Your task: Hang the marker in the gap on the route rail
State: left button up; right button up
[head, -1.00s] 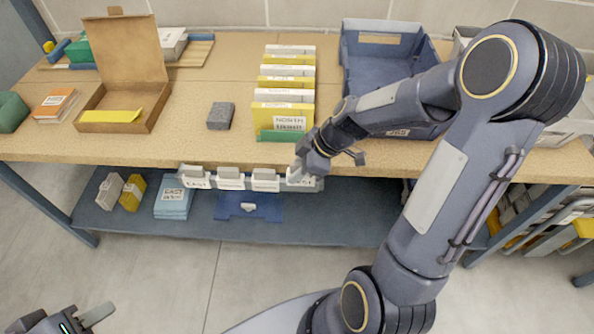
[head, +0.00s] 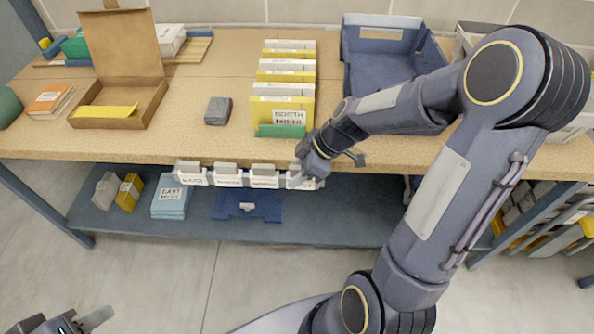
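The route rail (head: 245,186) runs along the front edge of the table. White markers with grey top tabs sit on it: one reading EAST (head: 190,178) at the left end, then a second (head: 228,180) and a third (head: 264,181). A fourth white marker (head: 305,184) is at the right end, level with the others. My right gripper (head: 302,175) is at this marker's top and covers its tab. Whether its fingers are closed on it is hidden. My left gripper (head: 75,322) is low at the bottom left, partly cut off, away from the rail.
A yellow-and-white card stack (head: 283,110), grey block (head: 218,111), open cardboard box (head: 150,115) and blue bin (head: 350,75) stand on the table. The lower shelf (head: 330,228) holds light-blue cards (head: 171,198) and a blue item (head: 232,204). Floor in front is clear.

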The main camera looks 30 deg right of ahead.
jog(key=shift+o, duration=0.9)
jog(key=v, duration=0.7)
jog(key=shift+s+d+r, duration=0.1)
jog(key=shift+d+r, duration=0.1)
jog(key=shift+r, duration=0.1)
jog(key=shift+r+p, duration=0.15)
jog(key=shift+p, duration=0.15)
jog(key=s+a+r+m+t+h+p, duration=0.1)
jog(key=s+a+r+m+p, duration=0.2)
jog(key=s+r+m, duration=0.2)
jog(key=s+a+r+m+t+p, duration=0.1)
jog(key=s+a+r+m+p, duration=0.3)
jog(key=s+r+m, duration=0.2)
jog(key=shift+s+m+h, duration=0.4)
jog(key=shift+s+m, duration=0.8)
jog(key=shift+s, duration=0.95)
jog(key=shift+r, duration=0.1)
jog(key=shift+c, duration=0.3)
